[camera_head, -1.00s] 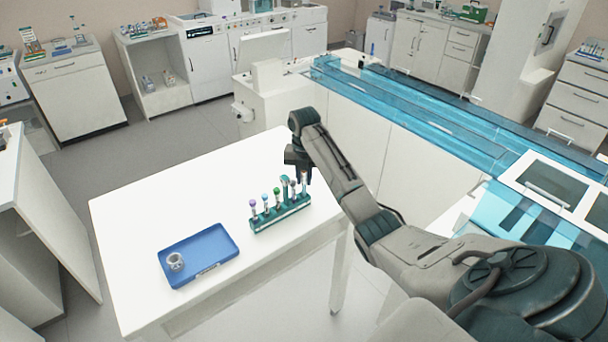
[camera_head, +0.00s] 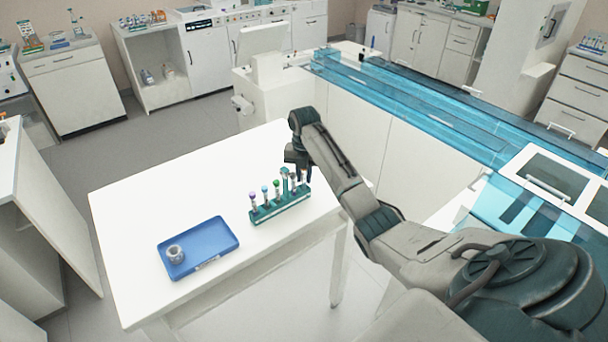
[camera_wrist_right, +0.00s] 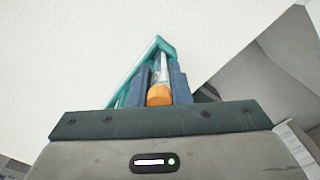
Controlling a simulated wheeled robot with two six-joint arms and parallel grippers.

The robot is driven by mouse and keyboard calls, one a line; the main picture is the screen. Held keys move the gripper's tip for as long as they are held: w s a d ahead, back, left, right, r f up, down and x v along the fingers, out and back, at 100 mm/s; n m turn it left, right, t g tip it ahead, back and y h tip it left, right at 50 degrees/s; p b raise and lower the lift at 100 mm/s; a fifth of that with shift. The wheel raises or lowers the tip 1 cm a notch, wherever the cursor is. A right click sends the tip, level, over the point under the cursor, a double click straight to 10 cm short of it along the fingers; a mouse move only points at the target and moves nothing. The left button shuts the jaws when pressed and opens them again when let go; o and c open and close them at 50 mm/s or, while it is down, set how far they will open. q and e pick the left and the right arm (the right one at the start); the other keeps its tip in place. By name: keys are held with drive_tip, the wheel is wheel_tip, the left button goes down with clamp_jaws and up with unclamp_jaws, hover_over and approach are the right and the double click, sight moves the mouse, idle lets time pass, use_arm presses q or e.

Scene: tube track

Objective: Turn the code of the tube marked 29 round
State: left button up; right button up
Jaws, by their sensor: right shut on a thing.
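A teal rack (camera_head: 281,211) stands on the white table with several capped tubes in a row. One has a purple cap (camera_head: 253,196), one a blue cap (camera_head: 265,190) and one a green cap (camera_head: 277,184). My right gripper (camera_head: 298,171) is at the rack's far right end. In the right wrist view its two fingers (camera_wrist_right: 162,84) are shut on an orange-capped tube (camera_wrist_right: 159,95), with the teal rack (camera_wrist_right: 122,92) beside and beyond it. No code or number is readable, so I cannot tell which tube is marked 29. My left gripper is not in view.
A blue tray (camera_head: 215,240) with a small grey ring-shaped thing (camera_head: 175,253) lies left of the rack. The white table (camera_head: 150,205) is otherwise clear. A blue-covered track (camera_head: 420,100) runs behind on the right.

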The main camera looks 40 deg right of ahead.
drive_tip(key=shift+f, duration=0.2)
drive_tip(key=o, duration=0.9)
drive_tip(key=shift+c, duration=0.2)
